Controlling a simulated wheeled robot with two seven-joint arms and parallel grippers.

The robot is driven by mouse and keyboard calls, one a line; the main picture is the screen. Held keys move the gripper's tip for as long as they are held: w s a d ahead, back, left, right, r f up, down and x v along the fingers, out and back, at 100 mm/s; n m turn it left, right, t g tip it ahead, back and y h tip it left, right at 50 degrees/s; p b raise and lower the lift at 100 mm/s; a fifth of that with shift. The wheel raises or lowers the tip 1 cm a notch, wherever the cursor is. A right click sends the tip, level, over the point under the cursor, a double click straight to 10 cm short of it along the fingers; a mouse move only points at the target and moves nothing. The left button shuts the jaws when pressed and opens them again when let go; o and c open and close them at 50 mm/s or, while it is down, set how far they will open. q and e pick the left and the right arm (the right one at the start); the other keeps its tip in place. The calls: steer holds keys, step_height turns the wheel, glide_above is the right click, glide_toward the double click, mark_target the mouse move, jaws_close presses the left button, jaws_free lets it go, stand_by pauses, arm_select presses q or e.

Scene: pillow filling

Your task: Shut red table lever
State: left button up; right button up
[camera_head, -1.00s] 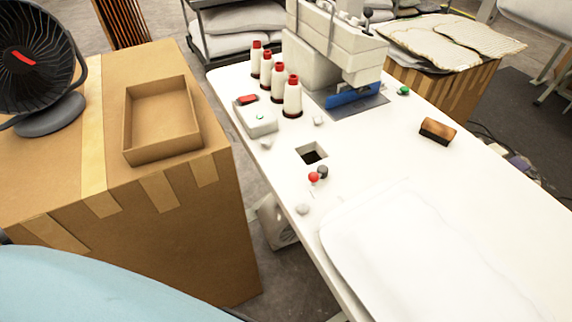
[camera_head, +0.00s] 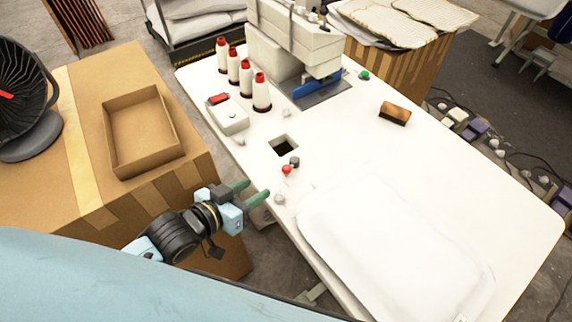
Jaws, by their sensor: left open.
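The red table lever (camera_head: 286,169) has a small round red knob and stands on the white table (camera_head: 335,145) near its left edge. A dark grey knob (camera_head: 295,161) is right beside it, and a square hole (camera_head: 284,146) lies just behind. My left gripper (camera_head: 254,191) is open and empty, with two green fingers pointing right toward the table edge. It is left of and a little nearer than the red knob, apart from it. My right gripper is not in view.
A grey knob (camera_head: 279,199) sits at the table edge close to my left fingertips. A white pillow (camera_head: 385,245) covers the near table. Thread cones (camera_head: 261,93) and a sewing machine (camera_head: 290,50) stand behind. A cardboard box (camera_head: 85,200) is at left.

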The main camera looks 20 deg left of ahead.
mark_target(284, 171)
arm_select(q)
steer(key=x, duration=1.3)
steer(key=shift+w, duration=0.1)
jaws_close()
